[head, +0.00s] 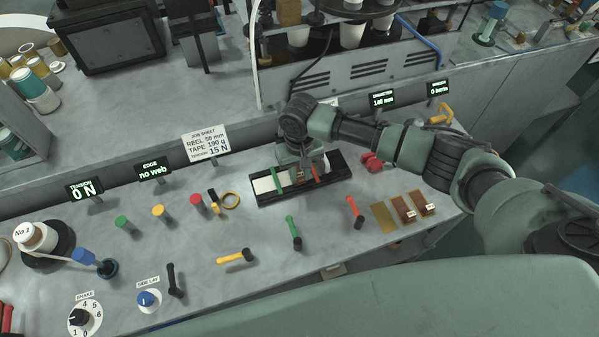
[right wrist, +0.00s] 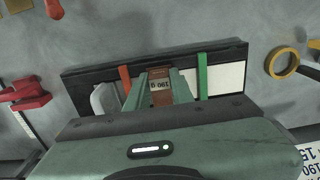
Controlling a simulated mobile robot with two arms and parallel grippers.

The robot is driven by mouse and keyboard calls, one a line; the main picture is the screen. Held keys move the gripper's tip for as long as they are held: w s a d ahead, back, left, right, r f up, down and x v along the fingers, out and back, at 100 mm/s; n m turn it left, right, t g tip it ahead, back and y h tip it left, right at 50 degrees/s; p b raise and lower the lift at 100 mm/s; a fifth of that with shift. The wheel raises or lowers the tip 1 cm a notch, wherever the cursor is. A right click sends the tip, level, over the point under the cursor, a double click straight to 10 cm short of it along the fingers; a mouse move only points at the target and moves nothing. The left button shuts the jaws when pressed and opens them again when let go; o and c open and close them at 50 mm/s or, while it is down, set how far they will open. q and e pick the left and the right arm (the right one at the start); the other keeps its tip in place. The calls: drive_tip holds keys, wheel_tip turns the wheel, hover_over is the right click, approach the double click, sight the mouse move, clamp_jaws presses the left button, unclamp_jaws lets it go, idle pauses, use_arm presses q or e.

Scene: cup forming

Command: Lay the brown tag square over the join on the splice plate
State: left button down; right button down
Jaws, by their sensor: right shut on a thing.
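The splice plate (head: 340,193) is a long black-edged plate on the bench with pale tape on it, crossed by a green bar (head: 277,181) and a red bar (head: 316,173). My right gripper (head: 300,174) is over the plate between the two bars. I cannot tell whether the tag touches the plate. The join is hidden. My left gripper is not in view.
Two more brown tags (head: 403,209) (head: 423,204) lie at the right beside a tan slot (head: 384,217).

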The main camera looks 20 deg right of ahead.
drive_tip(key=shift+f, duration=0.65)
drive_tip(key=c, duration=1.1)
unclamp_jaws()
drive_tip(key=shift+c, duration=0.2)
drive_tip(key=o, duration=0.5)
drive_tip(key=shift+r, duration=0.1)
